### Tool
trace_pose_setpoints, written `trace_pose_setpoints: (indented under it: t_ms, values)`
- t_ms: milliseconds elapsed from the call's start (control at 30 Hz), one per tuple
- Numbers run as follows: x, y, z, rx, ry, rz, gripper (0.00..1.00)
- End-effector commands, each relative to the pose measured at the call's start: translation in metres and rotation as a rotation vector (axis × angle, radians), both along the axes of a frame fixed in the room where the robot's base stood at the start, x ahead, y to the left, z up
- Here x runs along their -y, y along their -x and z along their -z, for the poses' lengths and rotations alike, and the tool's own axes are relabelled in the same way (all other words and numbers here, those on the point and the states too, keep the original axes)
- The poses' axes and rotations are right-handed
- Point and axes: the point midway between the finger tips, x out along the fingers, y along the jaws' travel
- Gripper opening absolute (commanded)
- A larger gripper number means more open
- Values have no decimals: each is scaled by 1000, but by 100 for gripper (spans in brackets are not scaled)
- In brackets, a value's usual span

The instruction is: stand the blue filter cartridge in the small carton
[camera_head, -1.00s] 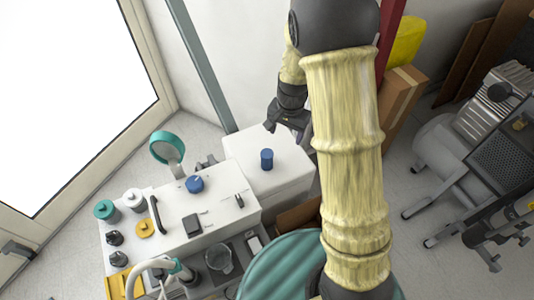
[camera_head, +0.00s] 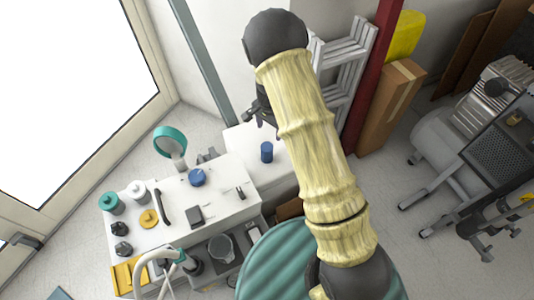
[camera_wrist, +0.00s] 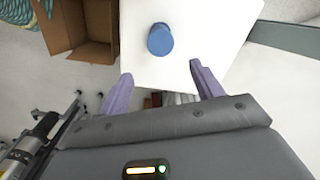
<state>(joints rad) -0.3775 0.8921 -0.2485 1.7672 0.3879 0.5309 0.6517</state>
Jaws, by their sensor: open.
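The blue filter cartridge (camera_head: 266,152) stands upright on a white cabinet top (camera_head: 243,139). In the wrist view the cartridge (camera_wrist: 160,39) is seen from above, ahead of the space between my fingers. My gripper (camera_head: 264,112) is behind the cartridge in the head view, partly hidden by my arm. In the wrist view my gripper (camera_wrist: 161,76) is open, its two purple fingers spread wide with nothing between them. An open, seemingly empty brown carton (camera_wrist: 88,50) lies below and beside the cabinet; in the head view only a sliver of the carton (camera_head: 289,209) shows.
A white unit (camera_head: 225,203) with a blue knob (camera_head: 196,177), bottles and a teal-rimmed round mirror or lamp (camera_head: 170,142) stands left. A teal ribbed round thing (camera_head: 275,265) is in front. A white ladder (camera_head: 345,60) and tall carton (camera_head: 388,105) stand behind.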

Motion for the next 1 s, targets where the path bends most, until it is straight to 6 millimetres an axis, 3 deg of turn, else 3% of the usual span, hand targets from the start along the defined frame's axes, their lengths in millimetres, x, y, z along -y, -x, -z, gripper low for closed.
trace_pose_setpoints:
  t_ms: [33,433,1000]
  values:
    - [1,0,13,-2,1,1,66]
    - [0,1,81,-1,0,0,66]
    - [-3,2,101,-1,0,-1,66]
